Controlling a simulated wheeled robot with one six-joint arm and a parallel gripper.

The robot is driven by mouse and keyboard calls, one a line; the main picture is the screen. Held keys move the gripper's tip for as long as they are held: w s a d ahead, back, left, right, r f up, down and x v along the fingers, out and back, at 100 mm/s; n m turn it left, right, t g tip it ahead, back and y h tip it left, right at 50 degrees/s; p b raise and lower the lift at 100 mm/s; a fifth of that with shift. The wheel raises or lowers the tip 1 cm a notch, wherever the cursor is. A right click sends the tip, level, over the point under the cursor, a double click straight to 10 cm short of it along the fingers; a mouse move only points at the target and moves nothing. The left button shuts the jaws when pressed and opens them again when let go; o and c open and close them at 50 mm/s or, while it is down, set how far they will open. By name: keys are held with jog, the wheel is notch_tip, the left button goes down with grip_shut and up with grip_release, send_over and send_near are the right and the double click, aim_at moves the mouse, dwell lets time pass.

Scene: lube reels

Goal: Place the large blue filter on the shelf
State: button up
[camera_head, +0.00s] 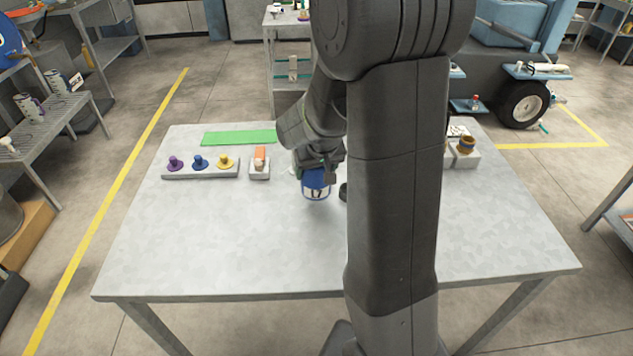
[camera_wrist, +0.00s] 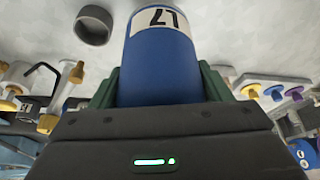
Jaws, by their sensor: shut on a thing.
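The large blue filter (camera_head: 315,180) is in my gripper (camera_head: 318,171), over the middle of the grey table. In the wrist view the blue filter (camera_wrist: 158,65) sits between the two green fingers, with a white label with dark characters at its far end. I cannot tell whether it touches the table or hangs just above it. Several shelves show: a metal shelf rack (camera_head: 60,116) at the left with cans on it, and a tall shelf unit (camera_head: 271,62) behind the table. I cannot tell which is the task's shelf.
The table (camera_head: 250,245) is clear in front. At its back are a green mat (camera_head: 238,138), a block with purple, blue and yellow pieces (camera_head: 200,174), a small orange-topped block (camera_head: 260,165) and a right-hand block (camera_head: 464,158). A dark ring (camera_wrist: 95,25) lies near the filter. My arm hides the right-centre.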

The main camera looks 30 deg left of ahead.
aim_at(316, 183)
jog(key=shift+f, duration=2.25)
jog(key=shift+f, duration=0.2)
jog(key=o, duration=1.3)
